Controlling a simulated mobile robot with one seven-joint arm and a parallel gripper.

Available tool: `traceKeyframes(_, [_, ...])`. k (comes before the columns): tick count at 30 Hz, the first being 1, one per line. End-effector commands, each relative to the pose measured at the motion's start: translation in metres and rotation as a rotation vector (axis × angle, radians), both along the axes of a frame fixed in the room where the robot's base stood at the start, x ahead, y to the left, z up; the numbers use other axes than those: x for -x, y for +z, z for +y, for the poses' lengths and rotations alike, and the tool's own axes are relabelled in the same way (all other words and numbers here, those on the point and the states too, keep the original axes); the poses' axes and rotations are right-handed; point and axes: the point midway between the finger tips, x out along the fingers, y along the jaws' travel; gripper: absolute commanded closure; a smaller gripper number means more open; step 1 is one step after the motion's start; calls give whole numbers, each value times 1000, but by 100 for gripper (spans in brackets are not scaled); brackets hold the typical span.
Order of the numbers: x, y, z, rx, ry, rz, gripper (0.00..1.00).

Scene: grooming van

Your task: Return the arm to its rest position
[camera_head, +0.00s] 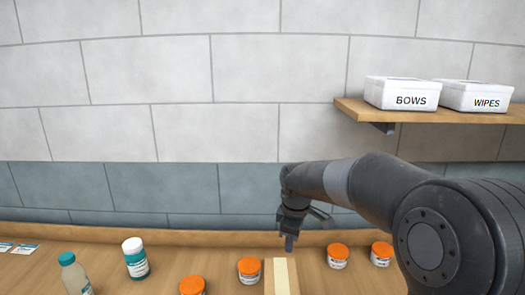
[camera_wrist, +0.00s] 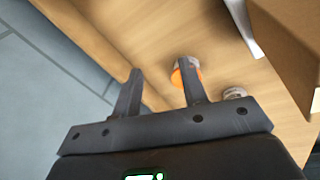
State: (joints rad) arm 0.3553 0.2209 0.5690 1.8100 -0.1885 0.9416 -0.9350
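My arm reaches in from the right side of the head view. My gripper (camera_head: 304,230) is above the back of the counter, pointing down. In the wrist view the two fingers of the gripper (camera_wrist: 160,78) stand apart with nothing held between them. An orange-lidded jar (camera_wrist: 187,68) shows beyond the right finger there, partly hidden by it. Whether the fingertips touch anything is hard to tell, but they look clear of the jars.
The wooden counter (camera_head: 120,285) holds orange-lidded jars (camera_head: 249,270), (camera_head: 338,256), (camera_head: 381,253), (camera_head: 192,286), a white-capped bottle (camera_head: 135,259), a teal-capped bottle (camera_head: 74,275) and a pale block (camera_head: 281,277). A shelf (camera_head: 430,116) bears BOWS (camera_head: 402,95) and WIPES (camera_head: 475,97) boxes.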

Motion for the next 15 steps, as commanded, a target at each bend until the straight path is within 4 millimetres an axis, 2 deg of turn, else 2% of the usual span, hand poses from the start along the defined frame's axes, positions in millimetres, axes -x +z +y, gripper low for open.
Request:
traceKeyframes(3, [22, 26, 8, 4, -71, -89, 61])
traceKeyframes(15, [102, 97, 16, -110, -325, -400, 61])
